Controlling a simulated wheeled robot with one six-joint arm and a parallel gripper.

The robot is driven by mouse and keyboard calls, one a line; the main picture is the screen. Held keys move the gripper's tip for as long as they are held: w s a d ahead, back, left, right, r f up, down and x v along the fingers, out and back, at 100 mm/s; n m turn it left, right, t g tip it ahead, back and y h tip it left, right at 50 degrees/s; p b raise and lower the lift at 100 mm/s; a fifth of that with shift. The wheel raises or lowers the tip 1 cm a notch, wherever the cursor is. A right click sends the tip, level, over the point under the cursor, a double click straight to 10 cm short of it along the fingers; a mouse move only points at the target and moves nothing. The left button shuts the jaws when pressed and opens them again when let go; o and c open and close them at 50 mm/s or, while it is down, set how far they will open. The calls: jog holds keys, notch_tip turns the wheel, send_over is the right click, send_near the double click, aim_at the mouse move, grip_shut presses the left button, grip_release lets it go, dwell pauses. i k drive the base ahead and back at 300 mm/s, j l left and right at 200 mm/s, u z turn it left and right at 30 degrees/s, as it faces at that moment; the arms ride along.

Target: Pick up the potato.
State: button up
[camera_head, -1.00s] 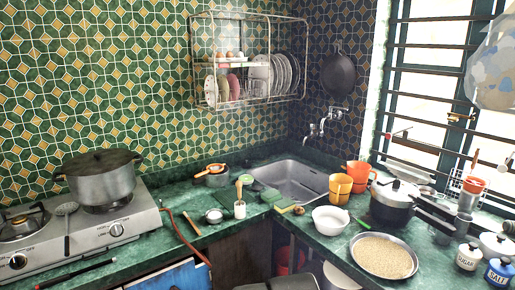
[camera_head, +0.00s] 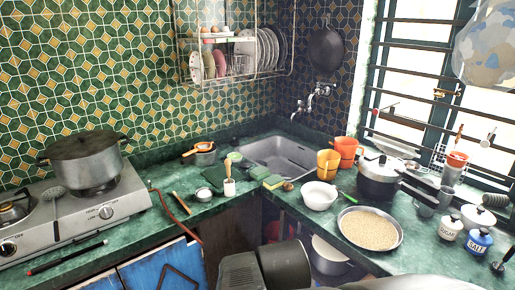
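A small brown rounded lump (camera_head: 288,186), which looks like the potato, lies on the green counter (camera_head: 215,208) at the front corner of the sink. It sits just right of a yellow and green sponge (camera_head: 272,182) and left of a white bowl (camera_head: 319,195). It is too small to make out in detail. Dark grey parts of my arm show at the bottom middle, in front of and below the counter edge. I cannot make out my gripper's fingers in this view.
The sink (camera_head: 280,158) is behind the lump. A pan of grain (camera_head: 370,230), a pressure cooker (camera_head: 382,180) and orange cups (camera_head: 328,164) crowd the right counter. A stove (camera_head: 75,215) with a large pot (camera_head: 85,160) stands left. A dish rack (camera_head: 235,55) hangs above.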

aim_at(288, 186)
jog(key=i+l, duration=0.15)
jog(key=i, duration=0.7)
jog(key=i+l, duration=0.15)
jog(key=i, duration=0.7)
jog(key=z, duration=0.05)
